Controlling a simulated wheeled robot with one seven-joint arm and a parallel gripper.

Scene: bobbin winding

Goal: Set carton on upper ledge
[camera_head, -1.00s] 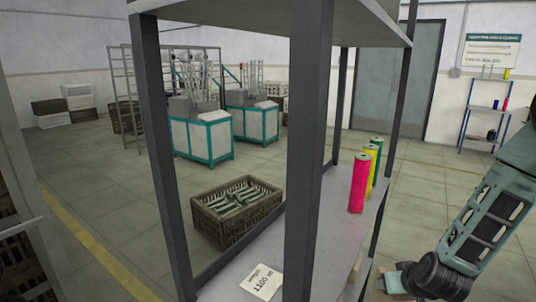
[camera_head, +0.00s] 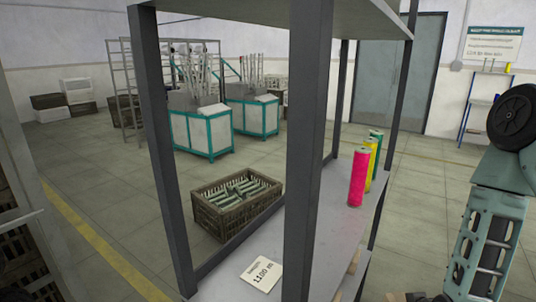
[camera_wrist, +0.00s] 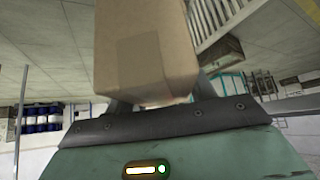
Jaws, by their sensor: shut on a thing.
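A plain brown cardboard carton (camera_wrist: 150,50) fills the upper middle of the wrist view. My gripper (camera_wrist: 150,104) is shut on it, its two dark fingers at the carton's near end. In the head view my arm runs down the right edge, and neither the gripper nor the carton can be made out there. A dark-framed rack stands in front of me, with a grey top board (camera_head: 350,12) and a grey shelf (camera_head: 322,222) below it.
A crate (camera_head: 237,206) shows behind the rack.

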